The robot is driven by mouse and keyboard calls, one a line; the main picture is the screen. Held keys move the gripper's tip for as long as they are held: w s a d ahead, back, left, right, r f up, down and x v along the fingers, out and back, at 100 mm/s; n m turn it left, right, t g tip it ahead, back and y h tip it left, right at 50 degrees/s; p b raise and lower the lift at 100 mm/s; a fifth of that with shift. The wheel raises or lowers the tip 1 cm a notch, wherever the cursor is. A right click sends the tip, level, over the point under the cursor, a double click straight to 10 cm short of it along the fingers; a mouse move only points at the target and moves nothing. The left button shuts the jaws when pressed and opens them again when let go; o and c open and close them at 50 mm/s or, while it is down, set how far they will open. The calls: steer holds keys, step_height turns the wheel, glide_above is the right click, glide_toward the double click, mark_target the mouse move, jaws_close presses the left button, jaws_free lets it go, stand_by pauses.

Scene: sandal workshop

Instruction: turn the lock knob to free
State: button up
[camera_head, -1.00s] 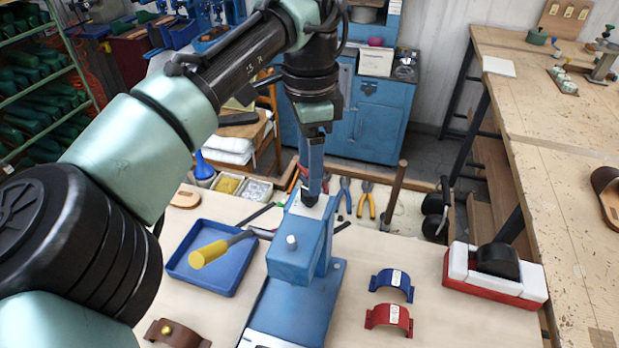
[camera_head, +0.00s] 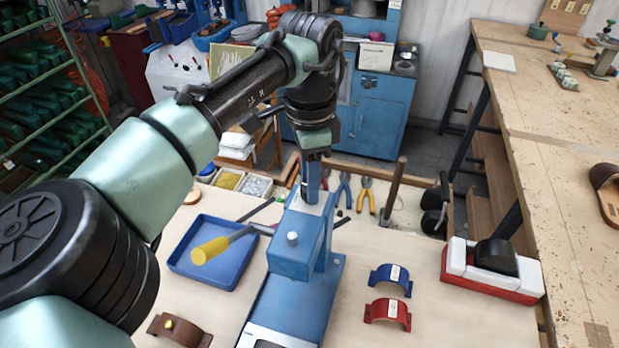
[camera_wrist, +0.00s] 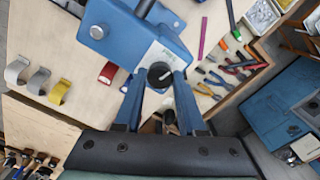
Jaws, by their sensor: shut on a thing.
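The lock knob (camera_wrist: 160,74) is a black round knob with a pale mark, on a white printed plate (camera_wrist: 148,61) on top of the blue press (camera_wrist: 118,38). In the wrist view, my gripper (camera_wrist: 160,82) has one blue finger on each side of the knob and is shut on it. In the head view, my gripper (camera_head: 313,196) points straight down onto the top of the press (camera_head: 294,258), and its fingers hide most of the knob. The press has a lever with a yellow handle (camera_head: 209,250) reaching left.
A blue tray (camera_head: 183,268) lies under the lever. Blue (camera_head: 391,268) and red (camera_head: 387,303) curved pieces lie right of the press, with a red and white block holder (camera_head: 460,281) beyond. Pliers (camera_head: 366,198) and other tools lie behind the press.

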jaws_close()
steer(key=shift+r+n+p, duration=0.15)
steer(key=shift+n+p, duration=0.55)
steer(key=shift+p, duration=0.25)
steer(key=shift+n+p, duration=0.4)
steer(key=shift+n, duration=0.4)
steer(key=o, duration=1)
jaws_free()
steer(key=shift+o, duration=0.2)
step_height(320, 180, up, 13)
steer(key=b, duration=0.2)
